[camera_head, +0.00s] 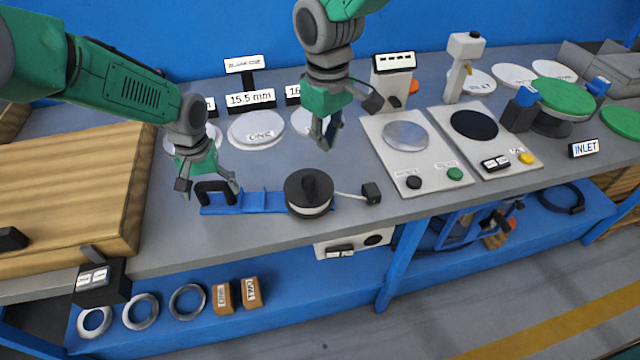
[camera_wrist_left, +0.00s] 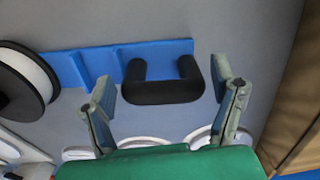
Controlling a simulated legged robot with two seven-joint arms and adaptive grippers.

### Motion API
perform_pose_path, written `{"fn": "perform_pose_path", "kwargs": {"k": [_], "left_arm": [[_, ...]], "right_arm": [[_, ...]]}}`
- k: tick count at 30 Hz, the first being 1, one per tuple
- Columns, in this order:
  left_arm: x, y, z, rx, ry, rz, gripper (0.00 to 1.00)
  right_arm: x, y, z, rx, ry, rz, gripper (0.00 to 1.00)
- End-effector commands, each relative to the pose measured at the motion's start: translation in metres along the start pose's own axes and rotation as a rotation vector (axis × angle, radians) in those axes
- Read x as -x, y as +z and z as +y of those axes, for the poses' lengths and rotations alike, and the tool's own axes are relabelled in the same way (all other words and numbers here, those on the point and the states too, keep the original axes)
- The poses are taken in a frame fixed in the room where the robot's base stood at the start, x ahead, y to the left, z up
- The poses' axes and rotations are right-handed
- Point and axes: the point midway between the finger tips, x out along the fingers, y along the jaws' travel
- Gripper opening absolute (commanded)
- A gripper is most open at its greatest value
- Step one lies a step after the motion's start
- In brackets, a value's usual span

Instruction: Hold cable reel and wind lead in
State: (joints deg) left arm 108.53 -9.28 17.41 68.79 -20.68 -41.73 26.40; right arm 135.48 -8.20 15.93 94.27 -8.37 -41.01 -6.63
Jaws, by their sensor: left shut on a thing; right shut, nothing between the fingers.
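The cable reel has a black round drum (camera_head: 309,192) with a knob on top, at the end of a blue base (camera_head: 262,201) lying on the bench. A black U-shaped handle (camera_head: 214,188) stands at the base's left end. My left gripper (camera_head: 209,190) is shut on the handle, fingers on either side of it; the handle (camera_wrist_left: 165,88) and drum (camera_wrist_left: 22,80) also show in the left wrist view. A pale lead (camera_head: 347,194) runs right from the drum to a black plug (camera_head: 372,192) on the bench. My right gripper (camera_head: 326,143) is shut and empty, above and behind the drum.
A wooden box (camera_head: 70,190) stands left of the handle. Labelled white discs (camera_head: 256,129) lie behind the reel. Two panels with round plates (camera_head: 412,150) stand to the right. The bench's front edge (camera_head: 250,262) is close to the reel; a lower blue shelf holds rings and blocks.

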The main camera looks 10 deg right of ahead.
Motion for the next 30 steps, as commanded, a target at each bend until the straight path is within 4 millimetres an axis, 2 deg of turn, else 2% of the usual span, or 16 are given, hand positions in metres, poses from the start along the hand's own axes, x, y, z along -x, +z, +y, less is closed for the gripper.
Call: {"fn": "perform_pose_path", "kwargs": {"k": [2, 3, 4, 12, 16, 24, 30], "left_arm": [[-0.002, 0.002, 0.001, -0.004, 0.000, -0.003, 0.27], [-0.002, 0.002, 0.001, -0.004, 0.000, -0.003, 0.93], [-0.002, 0.002, 0.001, -0.004, 0.000, -0.003, 1.00], [0.001, 0.001, 0.000, -0.002, -0.001, 0.000, 1.00], [0.011, 0.000, 0.000, -0.002, 0.000, 0.001, 1.00], [0.066, -0.001, 0.000, -0.003, -0.001, 0.003, 1.00], [0.101, -0.001, 0.001, -0.003, -0.001, -0.001, 1.00]], "right_arm": [[0.000, 0.000, 0.000, 0.000, 0.000, 0.000, 0.00], [0.000, 0.000, 0.000, 0.000, 0.000, 0.000, 0.00], [0.000, 0.000, 0.000, 0.000, 0.000, 0.000, 0.00], [0.000, 0.001, 0.000, 0.000, 0.001, 0.001, 0.00], [0.000, 0.001, 0.000, 0.000, 0.001, 0.001, 0.00], [0.000, 0.001, 0.000, 0.000, 0.001, 0.001, 0.00], [0.000, 0.000, 0.000, 0.000, 0.001, 0.000, 0.00]]}}
